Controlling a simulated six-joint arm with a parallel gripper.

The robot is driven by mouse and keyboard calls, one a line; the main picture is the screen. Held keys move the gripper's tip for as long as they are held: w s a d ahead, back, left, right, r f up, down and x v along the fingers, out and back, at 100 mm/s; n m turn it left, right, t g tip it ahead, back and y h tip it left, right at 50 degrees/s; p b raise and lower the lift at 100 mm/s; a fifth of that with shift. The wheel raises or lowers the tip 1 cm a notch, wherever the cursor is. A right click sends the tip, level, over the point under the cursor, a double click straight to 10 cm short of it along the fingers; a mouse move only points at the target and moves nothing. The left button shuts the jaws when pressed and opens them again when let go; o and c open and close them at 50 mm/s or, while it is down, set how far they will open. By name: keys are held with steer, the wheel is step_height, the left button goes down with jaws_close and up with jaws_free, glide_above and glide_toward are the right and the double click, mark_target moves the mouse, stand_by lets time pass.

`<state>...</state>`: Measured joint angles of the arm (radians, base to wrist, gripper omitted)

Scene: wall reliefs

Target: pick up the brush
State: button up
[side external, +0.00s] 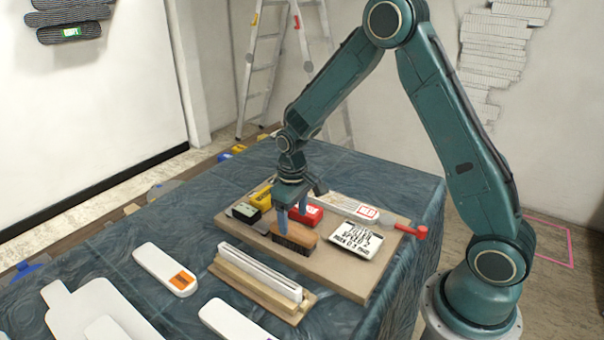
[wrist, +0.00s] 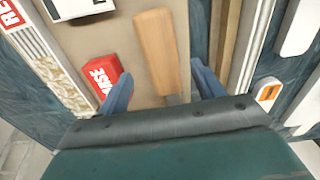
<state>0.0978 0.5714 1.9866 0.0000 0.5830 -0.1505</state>
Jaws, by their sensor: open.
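The brush (side external: 296,234) has a light wooden back and dark bristles underneath. It rests on a tan board (side external: 345,282) on the cloth-covered table. In the wrist view the brush (wrist: 156,48) runs up the middle of the picture. My gripper (side external: 292,211) is open, pointing down over the brush. In the wrist view its two blue fingers (wrist: 162,84) stand one on each side of the wooden back, with visible gaps.
A red block (side external: 306,216) lies close beside the brush. Yellow and dark boxes (side external: 247,212), a lettered plate (side external: 356,238) and a red-ended tool (side external: 412,230) share the board. A white bar on a wooden strip (side external: 262,280) lies in front.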

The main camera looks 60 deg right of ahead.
mark_target(294, 229)
steer(key=shift+s+a+f, duration=0.15)
steer(key=shift+f, duration=2.35)
steer(key=shift+c, duration=0.5)
steer(key=c, duration=1)
